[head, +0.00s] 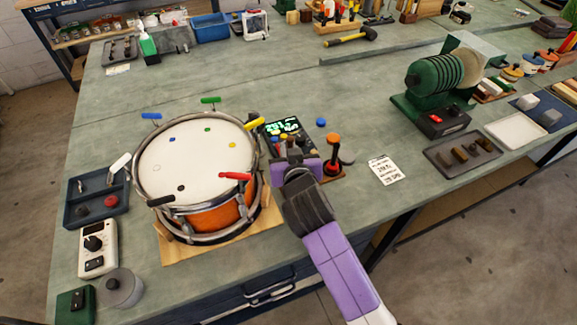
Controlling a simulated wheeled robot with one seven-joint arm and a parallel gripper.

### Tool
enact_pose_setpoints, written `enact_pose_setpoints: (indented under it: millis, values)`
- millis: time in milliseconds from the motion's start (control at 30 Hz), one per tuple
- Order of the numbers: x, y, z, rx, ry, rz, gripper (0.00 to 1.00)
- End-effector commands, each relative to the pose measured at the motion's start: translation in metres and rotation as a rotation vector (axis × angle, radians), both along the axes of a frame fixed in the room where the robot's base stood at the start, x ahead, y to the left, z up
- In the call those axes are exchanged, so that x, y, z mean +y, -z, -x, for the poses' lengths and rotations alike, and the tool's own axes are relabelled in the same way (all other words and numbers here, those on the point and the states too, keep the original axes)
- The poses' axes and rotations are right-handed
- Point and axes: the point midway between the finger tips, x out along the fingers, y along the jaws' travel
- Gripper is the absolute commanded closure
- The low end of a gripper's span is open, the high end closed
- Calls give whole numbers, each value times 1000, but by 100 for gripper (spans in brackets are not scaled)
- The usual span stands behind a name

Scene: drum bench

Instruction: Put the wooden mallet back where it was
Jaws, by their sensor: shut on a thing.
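My gripper (287,143) is over the bench just right of the drum (183,163), in front of a small dark device with a green display (279,127). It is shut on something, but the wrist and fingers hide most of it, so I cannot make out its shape. An upright piece with an orange-brown top (333,138) stands close to the right of my gripper, over a small wooden base (331,176). I cannot tell whether this is the wooden mallet or a stand. No other mallet shows clearly.
Coloured handles, including a red one (235,176), stick out around the drum rim. A blue knob (321,122) and a white label card (385,170) lie nearby. A green ribbed machine (436,82) stands to the right.

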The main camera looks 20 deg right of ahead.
Motion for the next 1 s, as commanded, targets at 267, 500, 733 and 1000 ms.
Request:
enact_pose_setpoints:
  millis: [267,500,733,1000]
  values:
    - [0,30,0,-1,0,0,100]
    - [0,63,0,2,1,1,100]
    - [0,72,0,-1,-1,0,100]
    - [0,76,0,-1,-1,0,100]
